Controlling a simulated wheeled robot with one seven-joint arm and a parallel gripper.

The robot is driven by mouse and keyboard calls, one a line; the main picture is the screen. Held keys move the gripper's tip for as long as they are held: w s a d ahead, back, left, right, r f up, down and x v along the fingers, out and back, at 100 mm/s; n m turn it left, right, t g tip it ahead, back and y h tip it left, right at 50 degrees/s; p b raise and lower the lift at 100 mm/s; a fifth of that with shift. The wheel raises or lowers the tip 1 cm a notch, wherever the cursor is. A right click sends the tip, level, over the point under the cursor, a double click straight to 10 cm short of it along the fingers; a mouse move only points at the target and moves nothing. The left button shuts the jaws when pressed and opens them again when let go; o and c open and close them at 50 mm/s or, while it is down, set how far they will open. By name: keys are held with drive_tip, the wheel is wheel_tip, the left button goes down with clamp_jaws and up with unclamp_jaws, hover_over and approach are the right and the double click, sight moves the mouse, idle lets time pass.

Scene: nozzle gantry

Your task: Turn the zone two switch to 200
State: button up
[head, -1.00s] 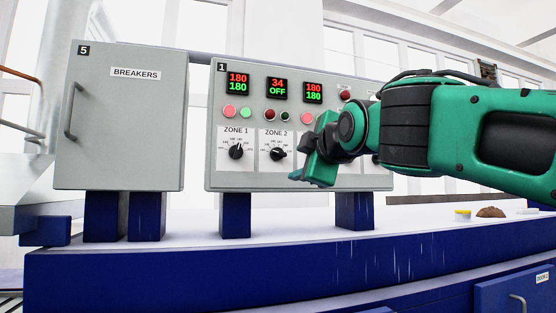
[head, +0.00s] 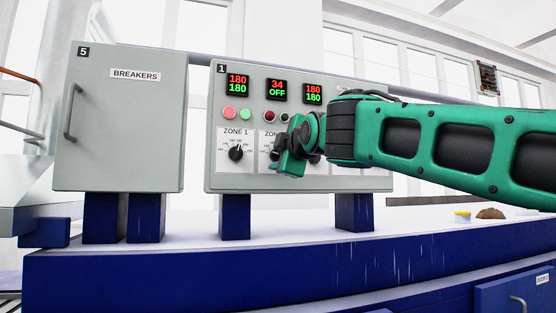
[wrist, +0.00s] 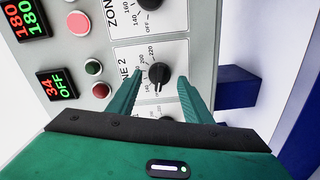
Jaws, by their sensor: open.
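The zone 2 switch (wrist: 158,74) is a round black knob on a white dial plate with printed numbers. In the wrist view it sits between the fingertips of my gripper (wrist: 159,68). The green fingers are open, one on each side of it; I cannot tell if they touch it. In the head view my gripper (head: 287,158) is in front of the panel and hides this knob, leaving part of the zone 2 plate (head: 264,140) visible. The zone 2 display (head: 277,90) reads 34 over OFF.
The zone 1 knob (head: 236,153) is just left of my gripper. Red and green buttons sit above the dials. A breakers cabinet (head: 120,130) stands left of the panel. The blue and white bench (head: 200,245) runs below, with a small yellow-lidded item (head: 462,216) at right.

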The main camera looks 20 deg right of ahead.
drive_tip(key=shift+w, duration=0.1)
drive_tip(key=c, duration=1)
drive_tip(key=shift+d, duration=0.1)
